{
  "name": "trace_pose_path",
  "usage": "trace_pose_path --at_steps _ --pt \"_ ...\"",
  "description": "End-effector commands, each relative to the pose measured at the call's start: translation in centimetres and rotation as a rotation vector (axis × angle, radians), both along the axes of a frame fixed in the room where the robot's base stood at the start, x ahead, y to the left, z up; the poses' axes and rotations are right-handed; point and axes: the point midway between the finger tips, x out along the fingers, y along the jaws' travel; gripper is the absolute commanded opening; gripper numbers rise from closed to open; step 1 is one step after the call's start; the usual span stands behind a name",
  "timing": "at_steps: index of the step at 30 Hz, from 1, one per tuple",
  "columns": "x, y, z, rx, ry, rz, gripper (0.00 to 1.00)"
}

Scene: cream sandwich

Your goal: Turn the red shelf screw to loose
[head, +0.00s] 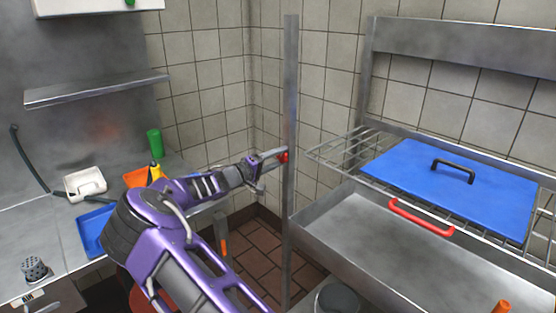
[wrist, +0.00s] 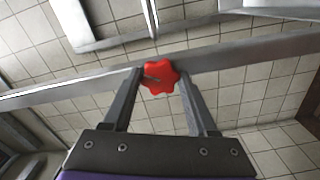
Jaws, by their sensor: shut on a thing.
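The red shelf screw (wrist: 160,78) is a lobed red knob on the metal post (wrist: 240,54) in the wrist view. I cannot tell how far the screw is turned.
Right of the post, a wire rack (head: 340,150) carries a blue lid (head: 420,185) with a black handle. Below is a metal basin (head: 370,235) with a red handle (head: 420,217) near it. Left is a counter with a blue tray (head: 92,232) and a green cup (head: 154,142).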

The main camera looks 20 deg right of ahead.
Motion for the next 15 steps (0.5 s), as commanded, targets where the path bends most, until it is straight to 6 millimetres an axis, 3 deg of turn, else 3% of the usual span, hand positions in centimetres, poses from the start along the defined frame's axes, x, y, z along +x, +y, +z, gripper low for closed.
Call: trace_pose_path --at_steps 15 --pt "0.02 0.01 0.15 -0.167 0.462 0.0 0.03"
